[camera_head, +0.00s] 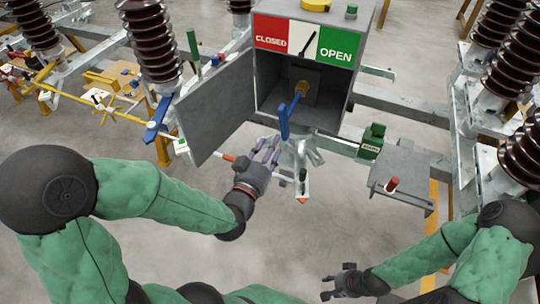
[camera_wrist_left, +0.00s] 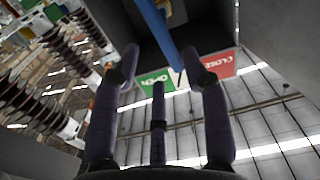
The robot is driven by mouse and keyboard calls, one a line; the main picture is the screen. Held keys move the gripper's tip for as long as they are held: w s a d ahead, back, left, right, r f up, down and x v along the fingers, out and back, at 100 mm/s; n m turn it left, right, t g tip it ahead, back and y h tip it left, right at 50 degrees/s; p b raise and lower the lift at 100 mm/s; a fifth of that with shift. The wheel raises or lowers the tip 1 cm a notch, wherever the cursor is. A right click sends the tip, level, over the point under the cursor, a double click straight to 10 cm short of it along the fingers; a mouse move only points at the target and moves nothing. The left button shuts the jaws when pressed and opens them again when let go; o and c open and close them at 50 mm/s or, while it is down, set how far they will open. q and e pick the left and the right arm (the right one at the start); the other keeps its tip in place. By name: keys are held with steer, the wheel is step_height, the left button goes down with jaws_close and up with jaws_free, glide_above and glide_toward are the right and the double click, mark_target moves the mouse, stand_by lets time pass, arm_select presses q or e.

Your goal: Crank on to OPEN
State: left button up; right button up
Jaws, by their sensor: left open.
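The crank has a blue handle (camera_head: 284,120) hanging down and a yellow hub (camera_head: 299,90) inside the open grey box (camera_head: 262,75). Above it, the sign has a red CLOSED field (camera_head: 271,40), a white middle and a green OPEN field (camera_head: 337,50). The black pointer (camera_head: 307,42) lies in the white part, its top leaning right. My left gripper (camera_head: 267,150) is open just below and left of the handle. In the left wrist view the handle (camera_wrist_left: 153,28) runs down towards the space between the spread fingers (camera_wrist_left: 160,75); contact is not visible. My right gripper (camera_head: 335,284) is low, away from the box.
The box's grey door (camera_head: 215,105) stands open at the left, close above my left forearm. A grey shelf with a red knob (camera_head: 392,185) and a green block (camera_head: 373,138) are at the right. Brown ribbed insulators (camera_head: 153,45) and steel beams surround the box.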

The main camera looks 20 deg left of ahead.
mark_target(282, 126)
arm_select(q)
steer(key=w+b, duration=0.1)
steer(key=w, duration=0.9)
steer(key=shift+w, duration=0.2)
jaws_close()
steer(key=shift+a+r, duration=0.1)
stand_by(1.0)
